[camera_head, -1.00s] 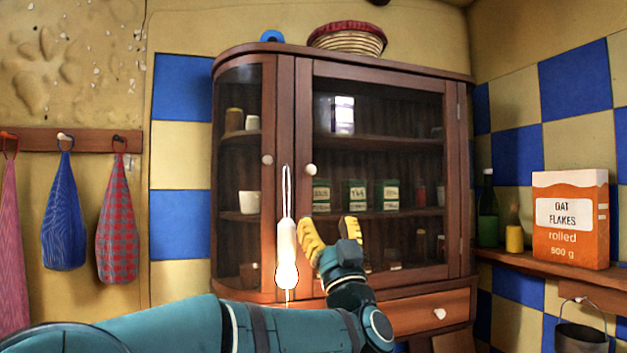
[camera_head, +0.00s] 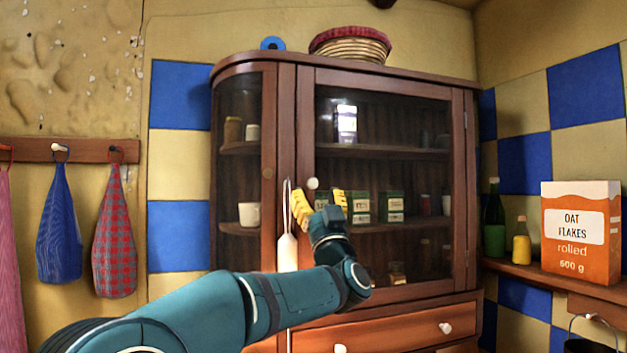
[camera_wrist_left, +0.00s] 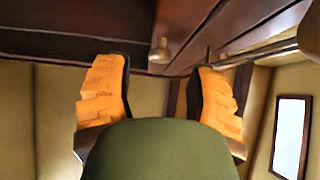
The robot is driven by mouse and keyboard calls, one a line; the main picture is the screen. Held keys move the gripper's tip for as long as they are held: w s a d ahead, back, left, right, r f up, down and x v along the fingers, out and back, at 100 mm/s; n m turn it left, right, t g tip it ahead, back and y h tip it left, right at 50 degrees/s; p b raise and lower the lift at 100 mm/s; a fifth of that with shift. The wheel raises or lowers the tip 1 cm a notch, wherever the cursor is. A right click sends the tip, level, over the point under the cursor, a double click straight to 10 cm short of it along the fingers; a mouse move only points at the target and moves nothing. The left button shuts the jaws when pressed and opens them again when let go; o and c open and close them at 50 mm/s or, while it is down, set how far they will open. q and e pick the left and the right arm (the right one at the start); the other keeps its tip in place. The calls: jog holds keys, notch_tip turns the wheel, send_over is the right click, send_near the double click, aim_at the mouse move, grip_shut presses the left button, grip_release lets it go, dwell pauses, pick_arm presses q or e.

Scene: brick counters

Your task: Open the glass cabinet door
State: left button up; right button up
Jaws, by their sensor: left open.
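The wooden cabinet has a glass door (camera_head: 385,170) in front, and the door is shut. A round white knob (camera_head: 312,183) sits on the left edge of the door. My left gripper (camera_head: 320,197), with yellow fingers, is just below the knob and apart from it. In the left wrist view my left gripper (camera_wrist_left: 160,95) is open with nothing between its fingers, and a round knob (camera_wrist_left: 160,52) shows beyond the gap between the fingertips. My right gripper is not in view.
A white utensil (camera_head: 287,250) hangs on a loop left of my gripper. A curved glass side panel (camera_head: 240,170) with its own knob is on the left. A wooden shelf (camera_head: 530,275) with an oat flakes box (camera_head: 581,235) and bottles is on the right.

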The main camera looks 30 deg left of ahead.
aim_at(313, 185)
pick_arm(q)
jog(key=shift+p+x, duration=0.4)
jog(key=shift+x, duration=1.3)
grip_shut()
